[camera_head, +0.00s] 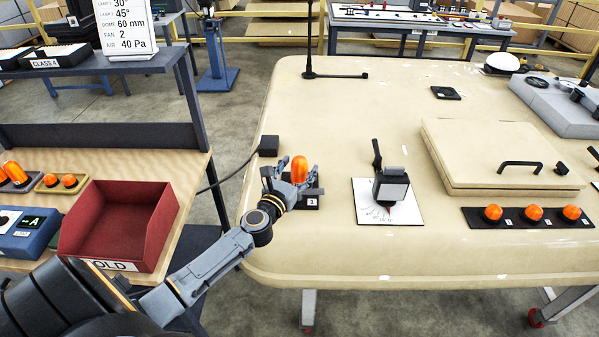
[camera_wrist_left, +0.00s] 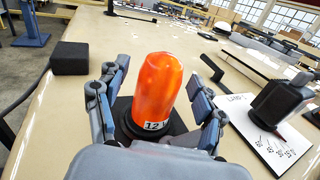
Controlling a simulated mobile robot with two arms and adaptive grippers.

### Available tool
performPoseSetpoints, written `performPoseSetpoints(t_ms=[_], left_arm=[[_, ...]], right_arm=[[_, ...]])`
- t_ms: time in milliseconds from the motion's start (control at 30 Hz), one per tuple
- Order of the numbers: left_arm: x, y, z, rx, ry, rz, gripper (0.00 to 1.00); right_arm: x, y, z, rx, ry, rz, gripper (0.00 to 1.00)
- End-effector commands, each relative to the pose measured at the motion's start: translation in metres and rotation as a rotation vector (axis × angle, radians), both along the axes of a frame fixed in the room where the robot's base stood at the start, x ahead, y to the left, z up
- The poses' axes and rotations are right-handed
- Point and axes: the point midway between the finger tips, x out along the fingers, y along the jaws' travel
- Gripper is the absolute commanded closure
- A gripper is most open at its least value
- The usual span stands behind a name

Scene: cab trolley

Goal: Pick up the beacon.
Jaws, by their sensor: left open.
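The orange beacon (camera_head: 300,166) stands upright on a black base with a small white label on the cream trolley top (camera_head: 330,250). In the left wrist view the beacon (camera_wrist_left: 158,85) is a tall glossy dome with a "12 V" label low on its front. My left gripper (camera_head: 290,177) is open, with its fingers on both sides of the beacon. My right gripper is not in view.
A black box (camera_head: 269,146) stands left of the beacon. A black device on a white printed sheet (camera_head: 362,207) is to its right. Farther right are a cream panel (camera_head: 460,150) and a black strip with small orange domes (camera_head: 533,212). A red bin (camera_head: 85,225) stands on the left bench.

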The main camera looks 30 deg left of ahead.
Motion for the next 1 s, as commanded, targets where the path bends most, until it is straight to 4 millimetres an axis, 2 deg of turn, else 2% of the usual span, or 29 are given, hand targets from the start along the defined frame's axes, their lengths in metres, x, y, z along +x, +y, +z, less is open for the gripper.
performPoseSetpoints(t_ms=[100,300,600,867,1000], left_arm=[[0.0065,0.0010,-0.0001,0.001,0.000,0.000,0.31],[0.0063,0.0008,-0.0005,0.001,0.001,0.000,0.33],[0.0061,0.0008,-0.0006,0.001,0.001,0.000,0.94],[0.0062,0.0009,0.0007,0.001,0.000,0.000,0.96],[0.0064,0.0008,0.0084,0.003,-0.001,-0.001,0.96]], right_arm=[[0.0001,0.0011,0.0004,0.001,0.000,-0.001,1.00],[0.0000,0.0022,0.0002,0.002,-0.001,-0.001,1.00],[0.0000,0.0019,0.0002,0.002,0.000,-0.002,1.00],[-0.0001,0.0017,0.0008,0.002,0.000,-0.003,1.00],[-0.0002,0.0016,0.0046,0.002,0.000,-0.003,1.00]])
